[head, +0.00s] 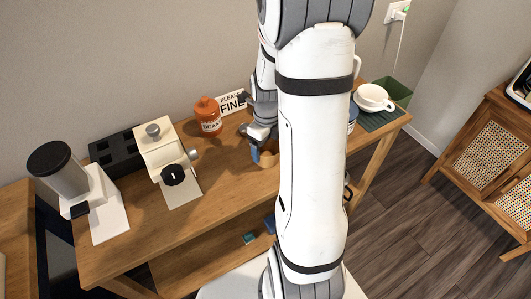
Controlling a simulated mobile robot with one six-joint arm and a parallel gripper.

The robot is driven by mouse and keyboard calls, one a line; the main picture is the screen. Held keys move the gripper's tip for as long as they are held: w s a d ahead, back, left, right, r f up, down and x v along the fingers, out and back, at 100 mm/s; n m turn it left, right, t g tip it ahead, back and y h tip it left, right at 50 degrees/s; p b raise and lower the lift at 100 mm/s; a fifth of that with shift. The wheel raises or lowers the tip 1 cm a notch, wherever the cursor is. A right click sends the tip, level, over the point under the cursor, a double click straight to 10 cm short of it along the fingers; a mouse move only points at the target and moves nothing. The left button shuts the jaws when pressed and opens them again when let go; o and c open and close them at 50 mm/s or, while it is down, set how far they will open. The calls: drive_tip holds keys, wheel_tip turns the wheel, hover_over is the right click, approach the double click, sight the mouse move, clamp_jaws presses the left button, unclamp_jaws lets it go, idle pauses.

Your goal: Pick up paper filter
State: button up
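My gripper (259,140) is over the middle of the wooden table, pointing down, partly hidden behind my own white arm. A small tan, rounded object (268,158) is directly under it, with a bluish part beside it at its left. This may be the paper filter or its holder, but it is too small and too covered to tell. I cannot tell whether the fingers touch it, or whether they are open or shut.
On the wooden table (225,180) stand a grinder (75,180), a cream machine (165,155), a black compartment box (115,150), an orange bean jar (207,115), a sign (232,103) and a white cup (372,96). A cane cabinet (490,160) stands right. The floor between is clear.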

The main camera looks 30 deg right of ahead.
drive_tip(key=c, duration=0.5)
drive_tip(key=shift+r, duration=0.15)
